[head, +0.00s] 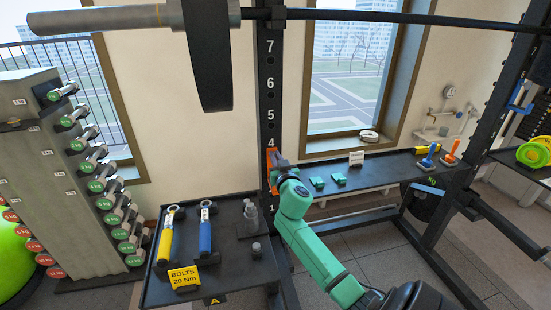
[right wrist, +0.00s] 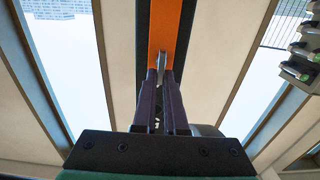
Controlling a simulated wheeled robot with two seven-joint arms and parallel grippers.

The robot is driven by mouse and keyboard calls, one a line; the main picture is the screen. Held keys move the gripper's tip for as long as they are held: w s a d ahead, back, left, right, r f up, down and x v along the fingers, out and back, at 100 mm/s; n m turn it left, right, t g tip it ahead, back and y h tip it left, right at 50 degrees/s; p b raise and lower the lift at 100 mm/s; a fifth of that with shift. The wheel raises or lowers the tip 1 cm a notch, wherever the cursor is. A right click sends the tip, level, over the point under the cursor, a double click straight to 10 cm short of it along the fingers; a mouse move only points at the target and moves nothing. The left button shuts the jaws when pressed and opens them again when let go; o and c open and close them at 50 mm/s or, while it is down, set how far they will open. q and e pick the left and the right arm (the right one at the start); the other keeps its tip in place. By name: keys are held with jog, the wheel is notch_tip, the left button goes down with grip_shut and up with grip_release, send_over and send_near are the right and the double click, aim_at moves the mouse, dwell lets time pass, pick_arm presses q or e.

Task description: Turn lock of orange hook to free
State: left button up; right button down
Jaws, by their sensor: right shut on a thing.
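The orange hook (head: 271,170) is mounted on the black numbered upright, close to the number 4. In the right wrist view the orange hook (right wrist: 173,32) is a tall orange strip straight ahead, against the dark upright. My right gripper (head: 279,161) is at the hook, in front of it. In the right wrist view its fingers (right wrist: 162,78) are close together, shut on a thin grey piece, the lock (right wrist: 161,62), just in front of the orange face. The fingers hide much of the lock, and its exact angle is hard to tell. My left gripper is not in view.
The black upright (head: 270,88) carries a barbell (head: 360,15) above. A low tray (head: 215,285) with yellow and blue tools and small bottles is at left. A shelf (head: 385,170) with green blocks is at right. A dumbbell rack (head: 55,190) stands far left.

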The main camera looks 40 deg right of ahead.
jog(key=shift+f+n, duration=0.35)
jog(key=shift+n, duration=0.05)
jog(key=n, duration=0.9)
jog(key=a+n, duration=0.1)
jog(key=n, duration=0.3)
jog(key=shift+w+f+n+b, duration=0.2)
jog(key=shift+f+n+b, duration=0.1)
jog(key=shift+n+b, duration=0.1)
jog(key=shift+n, duration=1.6)
jog(key=shift+d, duration=0.1)
jog(key=shift+r, duration=0.1)
jog(key=c, duration=1)
grip_release()
jog(key=shift+o, duration=0.2)
jog(key=shift+d, duration=0.1)
